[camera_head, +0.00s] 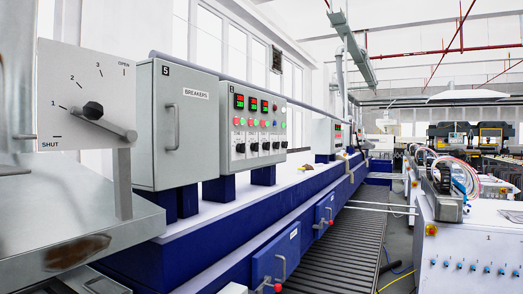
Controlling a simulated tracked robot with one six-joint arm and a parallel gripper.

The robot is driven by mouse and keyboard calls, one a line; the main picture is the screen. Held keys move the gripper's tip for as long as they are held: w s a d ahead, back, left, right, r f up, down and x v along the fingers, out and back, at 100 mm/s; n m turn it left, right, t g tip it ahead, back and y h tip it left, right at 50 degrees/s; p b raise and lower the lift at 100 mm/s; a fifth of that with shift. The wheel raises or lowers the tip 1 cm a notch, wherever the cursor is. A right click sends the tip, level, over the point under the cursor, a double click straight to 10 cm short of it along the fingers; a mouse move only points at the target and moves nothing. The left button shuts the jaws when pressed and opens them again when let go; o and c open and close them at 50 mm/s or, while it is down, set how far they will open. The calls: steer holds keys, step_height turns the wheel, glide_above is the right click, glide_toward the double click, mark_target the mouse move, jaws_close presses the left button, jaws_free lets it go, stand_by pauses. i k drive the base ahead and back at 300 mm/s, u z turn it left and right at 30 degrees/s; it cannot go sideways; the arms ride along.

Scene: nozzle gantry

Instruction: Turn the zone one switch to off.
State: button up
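A grey control panel (257,158) stands on dark blue feet on the long bench, right of the breaker box. Its face has red and green displays (239,101) at the top and a row of coloured lamps or buttons below them. Lower down is a row of several black switches (240,148) on pale plates. The labels are too small to read, so I cannot tell which switch is zone one or how each is set. My gripper is not in view.
A grey box marked BREAKERS (191,124), with a bar handle, stands left of the panel. Nearer left is a dial plate (85,75) marked SHUT to OPEN with a lever. Blue drawers (276,262) front the bench. A ribbed walkway (335,250) looks clear; machinery stands right.

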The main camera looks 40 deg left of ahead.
mark_target(240, 148)
steer(key=i, duration=2.05)
steer(key=u, duration=3.3)
